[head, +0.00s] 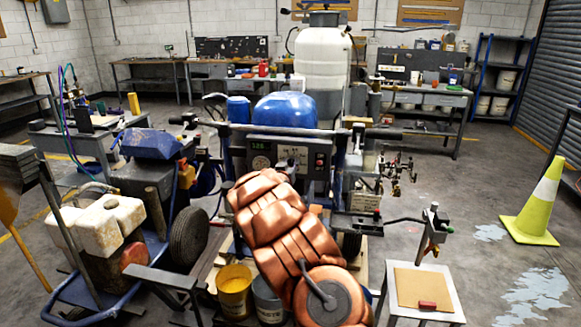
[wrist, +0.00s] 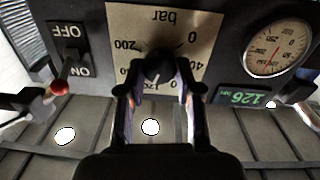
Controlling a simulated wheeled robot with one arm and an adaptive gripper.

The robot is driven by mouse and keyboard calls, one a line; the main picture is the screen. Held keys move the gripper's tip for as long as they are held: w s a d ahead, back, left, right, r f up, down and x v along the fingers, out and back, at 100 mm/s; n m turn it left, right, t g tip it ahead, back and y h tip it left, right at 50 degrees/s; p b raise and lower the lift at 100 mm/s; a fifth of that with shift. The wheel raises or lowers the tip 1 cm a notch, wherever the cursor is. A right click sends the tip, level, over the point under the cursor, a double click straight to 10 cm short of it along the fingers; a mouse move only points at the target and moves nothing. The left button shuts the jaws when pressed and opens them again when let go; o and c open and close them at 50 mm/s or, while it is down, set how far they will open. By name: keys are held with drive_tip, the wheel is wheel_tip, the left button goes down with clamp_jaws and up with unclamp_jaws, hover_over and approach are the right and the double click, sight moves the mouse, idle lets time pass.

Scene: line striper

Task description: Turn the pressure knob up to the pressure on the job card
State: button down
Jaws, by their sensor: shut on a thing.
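The black pressure knob (wrist: 158,68) sits on a pale dial plate marked in bar, upside down in the wrist view. Its white mark points down in the picture, toward the partly covered 120. My gripper (wrist: 158,88) is shut on the knob, one finger on each side. A green display (wrist: 244,96) reads about 126, and also shows in the head view (head: 258,147). Beside it is a round gauge (wrist: 278,48) with a red needle. In the head view my arm hides the gripper. I cannot make out a readable job card.
An ON/OFF switch (wrist: 65,65) and a red-tipped lever (wrist: 60,88) are left of the knob in the wrist view. In the head view, buckets (head: 234,290) stand below the machine, a small table (head: 437,317) at right front, and a cone (head: 535,210) farther right.

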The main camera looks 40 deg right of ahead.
drive_tip(key=shift+m+b, duration=0.4)
drive_tip(key=shift+b, duration=0.3)
drive_tip(key=c, duration=0.8)
unclamp_jaws()
drive_tip(key=v, duration=1.2)
drive_tip(key=shift+w+a, duration=0.1)
drive_tip(key=shift+a, duration=0.05)
